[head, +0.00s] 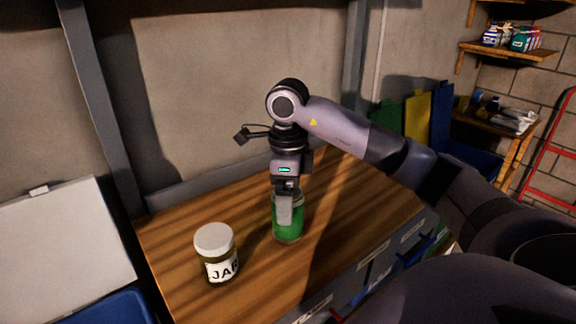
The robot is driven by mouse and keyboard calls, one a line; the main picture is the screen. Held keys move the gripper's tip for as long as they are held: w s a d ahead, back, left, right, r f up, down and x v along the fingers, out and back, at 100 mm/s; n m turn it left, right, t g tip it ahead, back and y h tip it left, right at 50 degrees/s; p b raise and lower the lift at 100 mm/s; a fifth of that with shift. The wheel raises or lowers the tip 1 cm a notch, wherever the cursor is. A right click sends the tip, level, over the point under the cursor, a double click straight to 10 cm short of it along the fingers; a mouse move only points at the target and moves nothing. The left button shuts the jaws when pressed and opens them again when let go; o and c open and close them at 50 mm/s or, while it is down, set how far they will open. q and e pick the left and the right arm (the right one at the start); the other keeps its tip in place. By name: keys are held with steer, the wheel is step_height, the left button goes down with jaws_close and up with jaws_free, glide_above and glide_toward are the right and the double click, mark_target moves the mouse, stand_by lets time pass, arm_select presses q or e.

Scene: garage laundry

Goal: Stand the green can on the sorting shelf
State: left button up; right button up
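The green can (289,230) is upright on a wooden top (187,240), or very close above it. My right gripper (286,205) points straight down over the can from above. One finger lies across the can's near side; the other finger is hidden behind the can, so I cannot tell whether the grip is closed on it. The wooden top has labelled fronts below its near edge; I cannot tell whether it is the sorting shelf. My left gripper is not in view.
A jar (217,254) with a white lid stands on the wooden top, left of the can. Upright green, yellow and blue bags (417,118) stand behind at the right. Wall shelves (508,50) with small goods are at the far right. A red ladder (557,155) is at the right edge.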

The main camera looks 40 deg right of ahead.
step_height(320, 180, up, 10)
steer(key=p, duration=0.3)
steer(key=shift+f, duration=0.2)
stand_by(0.5)
